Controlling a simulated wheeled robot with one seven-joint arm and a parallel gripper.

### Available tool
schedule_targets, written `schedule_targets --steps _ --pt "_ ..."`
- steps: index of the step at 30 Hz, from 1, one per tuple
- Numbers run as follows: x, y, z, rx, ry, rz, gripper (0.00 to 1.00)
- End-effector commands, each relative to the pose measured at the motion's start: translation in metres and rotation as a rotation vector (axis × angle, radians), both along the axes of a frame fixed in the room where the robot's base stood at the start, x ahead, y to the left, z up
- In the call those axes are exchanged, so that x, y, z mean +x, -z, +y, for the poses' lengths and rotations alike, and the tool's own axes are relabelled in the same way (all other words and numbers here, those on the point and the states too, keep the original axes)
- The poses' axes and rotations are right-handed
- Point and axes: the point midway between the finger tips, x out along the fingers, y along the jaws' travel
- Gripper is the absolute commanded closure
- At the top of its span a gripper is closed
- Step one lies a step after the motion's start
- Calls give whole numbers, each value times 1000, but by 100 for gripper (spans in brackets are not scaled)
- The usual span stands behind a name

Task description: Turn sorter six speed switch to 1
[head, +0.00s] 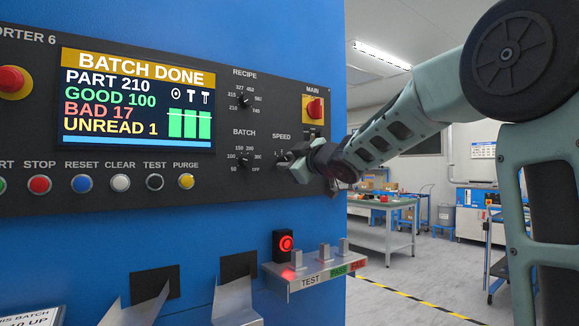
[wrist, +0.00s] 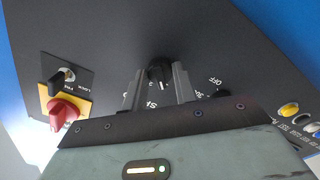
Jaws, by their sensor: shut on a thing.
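The sorter six panel (head: 215,190) fills the left of the head view, with a SPEED label above a small dark speed switch (head: 284,158). My gripper (head: 292,163) is at this switch and hides most of its dial. In the wrist view the black speed switch (wrist: 160,72) sits between the two fingertips of my gripper (wrist: 161,80), which are shut on it. A small white mark shows on the knob. The speed numbers around it are mostly hidden, so I cannot tell its setting. The screen (head: 138,100) reads BATCH DONE.
The batch knob (head: 244,162) is just left of the speed switch, and the recipe knob (head: 245,101) is above. The red-on-yellow main switch (head: 314,108) is close to my arm; it also shows in the wrist view (wrist: 63,113).

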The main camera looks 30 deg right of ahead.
Motion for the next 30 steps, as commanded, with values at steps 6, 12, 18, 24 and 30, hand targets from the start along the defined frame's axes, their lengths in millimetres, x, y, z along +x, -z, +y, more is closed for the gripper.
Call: schedule_targets --steps 6,12,18,24,30 --pt "0 1 0 -52 1 0 94" --pt "0 1 0 -64 0 -1 94" --pt "0 1 0 -64 0 -1 94" --pt "0 1 0 -63 0 -1 50" --pt "0 0 0 -62 0 -1 50"
